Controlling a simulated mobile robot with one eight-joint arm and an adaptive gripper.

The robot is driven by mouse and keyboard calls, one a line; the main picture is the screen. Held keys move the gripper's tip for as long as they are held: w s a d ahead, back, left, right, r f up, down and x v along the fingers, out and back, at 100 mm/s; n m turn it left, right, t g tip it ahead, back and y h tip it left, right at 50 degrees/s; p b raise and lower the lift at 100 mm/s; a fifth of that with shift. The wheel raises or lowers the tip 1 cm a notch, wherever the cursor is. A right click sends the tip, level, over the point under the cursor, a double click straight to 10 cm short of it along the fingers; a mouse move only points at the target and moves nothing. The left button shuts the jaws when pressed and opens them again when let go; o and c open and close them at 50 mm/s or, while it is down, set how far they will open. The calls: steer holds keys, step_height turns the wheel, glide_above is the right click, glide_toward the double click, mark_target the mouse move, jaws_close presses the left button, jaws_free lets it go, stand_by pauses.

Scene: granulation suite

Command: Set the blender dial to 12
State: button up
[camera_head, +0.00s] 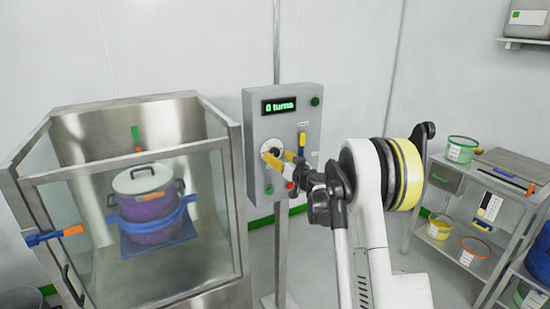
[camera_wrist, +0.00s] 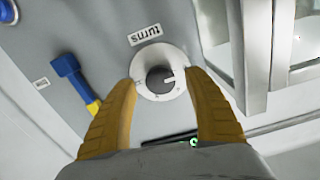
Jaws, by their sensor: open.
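The blender control panel (camera_head: 311,128) is a grey box on a post, and its green display (camera_head: 279,105) reads "0 turns". The dial (camera_wrist: 160,80) is a dark knob with a white mark on a pale round plate, labelled "turns" in the wrist view. In the head view the dial (camera_head: 270,150) is partly hidden by my gripper. My gripper (camera_head: 284,160) is open in front of the panel. In the wrist view its yellow fingers (camera_wrist: 163,98) stand on either side of the dial plate, with gaps to the knob. I cannot tell how far their tips are from the panel.
A blue-and-yellow lever switch (camera_wrist: 77,82) is beside the dial. A glass-walled enclosure (camera_head: 215,135) at left holds a purple drum with a white lid (camera_head: 142,179). A metal shelf (camera_head: 478,189) with tubs stands at right.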

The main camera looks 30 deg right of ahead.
steer(key=shift+w, duration=1.1)
steer(key=shift+c, duration=0.6)
steer(key=c, duration=1.1)
